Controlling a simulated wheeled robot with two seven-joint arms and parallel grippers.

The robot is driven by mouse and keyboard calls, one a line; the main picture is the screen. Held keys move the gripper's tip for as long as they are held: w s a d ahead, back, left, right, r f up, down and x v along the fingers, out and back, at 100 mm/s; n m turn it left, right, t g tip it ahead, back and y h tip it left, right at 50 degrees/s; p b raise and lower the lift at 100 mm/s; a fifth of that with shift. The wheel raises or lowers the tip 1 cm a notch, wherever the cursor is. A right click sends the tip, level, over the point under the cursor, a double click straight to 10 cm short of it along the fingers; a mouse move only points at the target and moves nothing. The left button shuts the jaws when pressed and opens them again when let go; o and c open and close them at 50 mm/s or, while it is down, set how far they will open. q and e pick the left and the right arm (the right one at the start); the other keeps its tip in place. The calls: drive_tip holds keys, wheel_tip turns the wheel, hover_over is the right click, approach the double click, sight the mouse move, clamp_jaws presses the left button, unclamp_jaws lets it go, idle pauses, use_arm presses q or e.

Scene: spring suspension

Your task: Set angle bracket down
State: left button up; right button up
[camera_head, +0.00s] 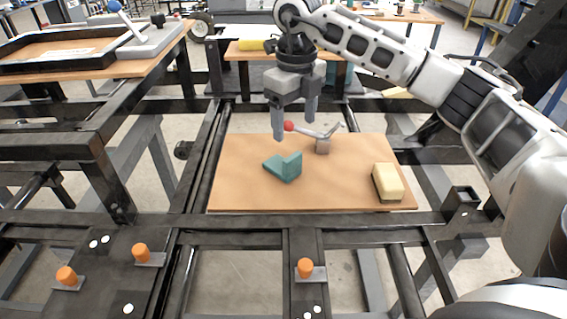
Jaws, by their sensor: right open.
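The teal angle bracket (284,166) rests on the wooden board (235,190), with one flange flat and the other standing up. My right gripper (295,122) hangs above the board, fingers pointing down, a little above and behind the bracket. Its fingers are apart with nothing between them, and it appears clear of the bracket. My left gripper is not in view.
A pale yellow block (388,182) lies at the board's right. Black frame beams surround the board. The board's front left is clear.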

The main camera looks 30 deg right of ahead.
sight(292, 156)
wheel_tip(292, 156, down, 6)
drive_tip(key=shift+r, duration=0.15)
drive_tip(key=f, duration=0.1)
drive_tip(key=f+p, duration=0.1)
drive_tip(key=f, duration=0.3)
drive_tip(key=shift+s+a+f, duration=0.1)
drive_tip(key=shift+s+a, duration=0.05)
drive_tip(key=shift+a, duration=0.2)
drive_tip(key=shift+c, duration=0.3)
drive_tip(key=c, duration=1.2)
drive_tip(key=shift+c, duration=0.2)
